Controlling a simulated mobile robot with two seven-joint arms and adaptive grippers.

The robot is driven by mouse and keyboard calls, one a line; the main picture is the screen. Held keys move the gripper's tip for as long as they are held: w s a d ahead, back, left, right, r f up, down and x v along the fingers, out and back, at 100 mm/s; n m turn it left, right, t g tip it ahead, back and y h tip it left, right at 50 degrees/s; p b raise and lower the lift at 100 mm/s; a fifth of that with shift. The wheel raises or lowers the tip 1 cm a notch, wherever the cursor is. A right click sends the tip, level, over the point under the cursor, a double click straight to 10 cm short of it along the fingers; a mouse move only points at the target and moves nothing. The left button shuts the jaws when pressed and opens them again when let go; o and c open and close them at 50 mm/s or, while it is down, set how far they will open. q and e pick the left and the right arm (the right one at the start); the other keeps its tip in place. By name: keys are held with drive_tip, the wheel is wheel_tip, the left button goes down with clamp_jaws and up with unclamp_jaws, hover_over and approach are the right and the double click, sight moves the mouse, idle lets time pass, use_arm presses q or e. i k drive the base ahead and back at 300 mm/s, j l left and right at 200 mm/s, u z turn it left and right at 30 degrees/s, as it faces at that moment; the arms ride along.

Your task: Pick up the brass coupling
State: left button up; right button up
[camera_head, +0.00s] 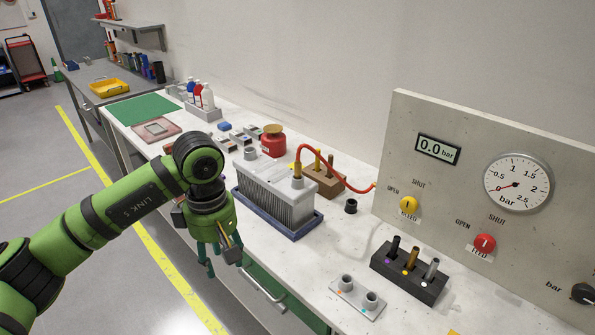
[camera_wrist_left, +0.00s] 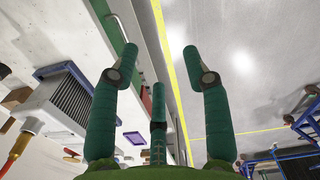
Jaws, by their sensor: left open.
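A brass-coloured cylindrical piece (camera_head: 411,259), which looks like the brass coupling, stands upright in the middle of a black rack (camera_head: 392,277). A black piece (camera_head: 393,246) stands to its left and a silver one (camera_head: 431,270) to its right. Other brass-coloured parts are the hose-end fitting (camera_head: 297,170) on the grey finned box and a post in the wooden block. My left gripper (camera_head: 222,260) hangs fingers down at the table's front edge, well left of the rack. Its three green fingers are spread and empty, also in the left wrist view (camera_wrist_left: 160,62).
The grey finned box (camera_head: 275,198) in a blue tray stands between my left gripper and the wooden block (camera_head: 325,181). A plate with two grey sockets (camera_head: 357,300) lies before the rack. A gauge panel (camera_head: 460,180) rises behind it.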

sight(298, 165)
drive_tip(key=i+j+z, duration=0.2)
drive_tip(key=j+z, duration=0.15)
drive_tip(key=i+j+z, duration=0.15)
drive_tip(key=j+z, duration=0.55)
drive_tip(key=i+j+z, duration=0.1)
drive_tip(key=j+z, duration=0.25)
drive_tip(key=j, duration=0.25)
